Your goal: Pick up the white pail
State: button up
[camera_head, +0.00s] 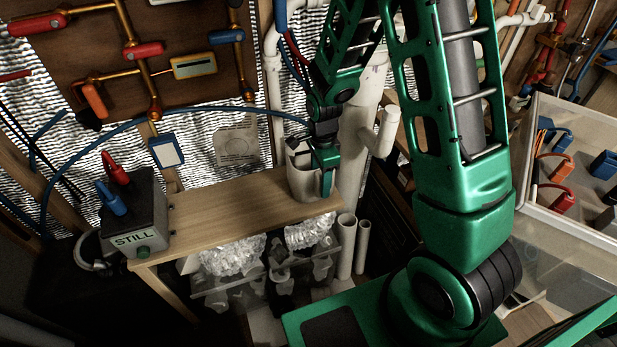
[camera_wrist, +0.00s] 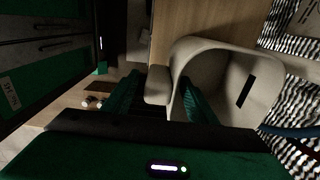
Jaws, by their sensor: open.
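The white pail (camera_head: 303,180) stands upright on the right end of the wooden bench. In the wrist view the pail (camera_wrist: 212,52) shows from above, its mouth open and a dark slot-like mark inside. My gripper (camera_head: 324,172) is down at the pail's right side and hides part of it. In the wrist view my gripper (camera_wrist: 158,98) is open, one finger over the pail's mouth and the other outside its wall. A pale projecting part of the pail lies between the fingers. I cannot tell whether either finger touches the pail.
The wooden bench (camera_head: 225,211) has clear room left of the pail. A grey STILL box (camera_head: 134,222) with red and blue handles stands at its left end. White pipes (camera_head: 358,150) rise close behind and right of the pail. A blue hose (camera_head: 215,108) arches behind.

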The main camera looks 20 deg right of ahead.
jog(key=shift+f, duration=0.55)
jog(key=c, duration=1.3)
jog(key=shift+r, duration=0.1)
